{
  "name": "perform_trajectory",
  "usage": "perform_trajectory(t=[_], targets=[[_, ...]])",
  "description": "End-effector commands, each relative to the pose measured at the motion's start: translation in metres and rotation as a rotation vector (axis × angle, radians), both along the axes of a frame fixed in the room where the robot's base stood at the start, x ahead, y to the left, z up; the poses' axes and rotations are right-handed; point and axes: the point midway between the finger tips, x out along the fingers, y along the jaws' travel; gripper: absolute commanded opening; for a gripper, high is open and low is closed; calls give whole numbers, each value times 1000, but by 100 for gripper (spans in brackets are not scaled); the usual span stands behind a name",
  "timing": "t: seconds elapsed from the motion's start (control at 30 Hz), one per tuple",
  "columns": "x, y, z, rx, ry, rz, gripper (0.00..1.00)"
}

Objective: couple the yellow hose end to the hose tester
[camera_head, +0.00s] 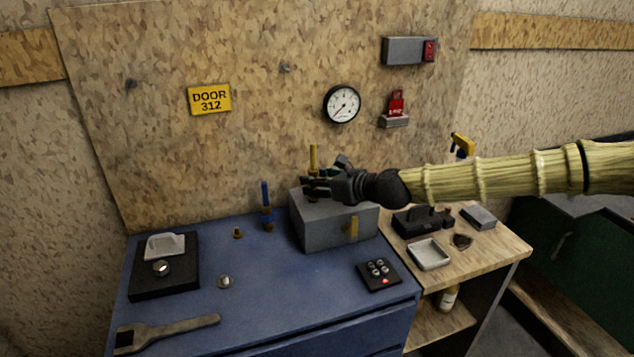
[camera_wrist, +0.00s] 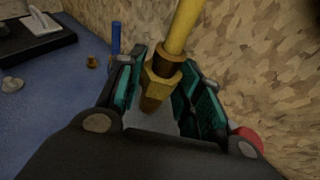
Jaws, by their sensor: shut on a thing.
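The yellow hose end (camera_head: 313,158) stands roughly upright above the grey box (camera_head: 318,228), which looks like the hose tester and has a yellow lever on its front. In the wrist view the yellow hose (camera_wrist: 185,25) runs down into a brass nut and tip (camera_wrist: 163,75). My gripper (camera_head: 318,186) reaches in from the right, shut on the hose end between its teal pads. The grey box top (camera_wrist: 150,122) shows below the brass tip; I cannot tell whether they touch. Any port on the box is hidden by my gripper.
A blue hose end (camera_head: 266,205) stands upright left of the box, near a small brass fitting (camera_head: 238,233). A button pad (camera_head: 379,273), a wrench (camera_head: 165,334) and a black tray (camera_head: 150,282) lie on the blue bench. A wooden side table (camera_head: 490,247) stands right.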

Motion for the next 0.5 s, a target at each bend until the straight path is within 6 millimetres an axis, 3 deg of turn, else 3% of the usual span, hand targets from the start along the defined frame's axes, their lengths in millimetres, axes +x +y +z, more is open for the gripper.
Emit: perform_trajectory(t=[0.4, 0.43, 0.5], targets=[[0, 0, -4, 1, -1, 0, 7], [0, 0, -4, 1, -1, 0, 41], [0, 0, -4, 0, 0, 0, 54]])
